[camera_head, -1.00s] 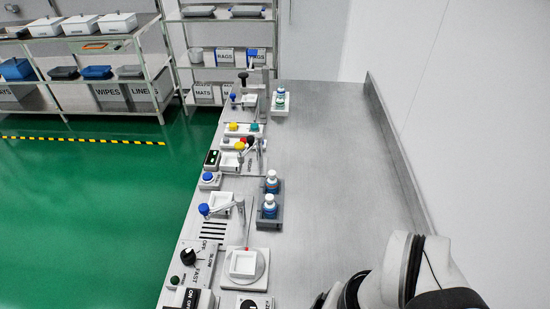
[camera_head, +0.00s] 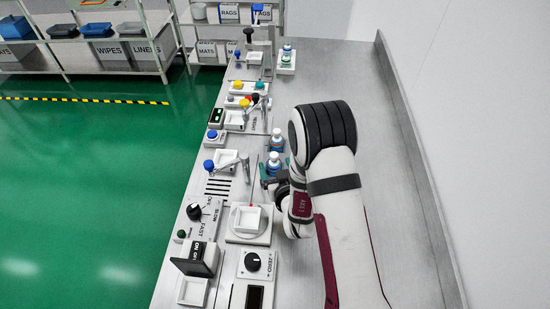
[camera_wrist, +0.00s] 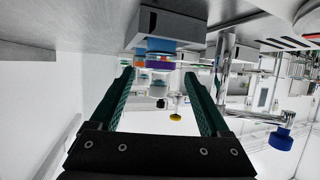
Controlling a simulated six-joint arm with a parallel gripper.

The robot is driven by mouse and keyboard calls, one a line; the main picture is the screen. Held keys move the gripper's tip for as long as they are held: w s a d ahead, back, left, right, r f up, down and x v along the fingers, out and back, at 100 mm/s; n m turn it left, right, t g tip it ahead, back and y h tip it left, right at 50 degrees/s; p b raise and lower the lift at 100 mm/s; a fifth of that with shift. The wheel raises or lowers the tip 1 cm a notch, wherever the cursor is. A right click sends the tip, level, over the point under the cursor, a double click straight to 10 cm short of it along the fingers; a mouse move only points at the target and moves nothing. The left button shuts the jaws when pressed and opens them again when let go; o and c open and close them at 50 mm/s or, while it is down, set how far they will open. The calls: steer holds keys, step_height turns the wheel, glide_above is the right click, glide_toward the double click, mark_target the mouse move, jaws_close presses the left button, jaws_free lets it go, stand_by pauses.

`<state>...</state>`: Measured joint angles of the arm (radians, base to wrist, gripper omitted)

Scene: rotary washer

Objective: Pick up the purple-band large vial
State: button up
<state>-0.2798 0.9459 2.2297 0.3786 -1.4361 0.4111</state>
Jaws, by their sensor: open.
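The purple-band vial (camera_wrist: 160,64) shows in the wrist view, which looks upside down. Its blue lower part sits in a grey rack (camera_wrist: 168,27). My gripper (camera_wrist: 159,74) is open, with dark green fingers left and right of the vial in that picture; I cannot tell how far they reach around it. Another vial partly overlaps it there. In the head view two white-capped blue vials stand near the arm, one farther (camera_head: 277,138) and one nearer (camera_head: 273,162). Their bands are too small to tell there. My arm hides most of the gripper in the head view.
Switches and dials line the bench's left edge. The bench right of my arm is clear up to the raised edge (camera_head: 410,150).

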steer(key=x, duration=0.6)
steer(key=shift+w, duration=0.1)
jaws_close()
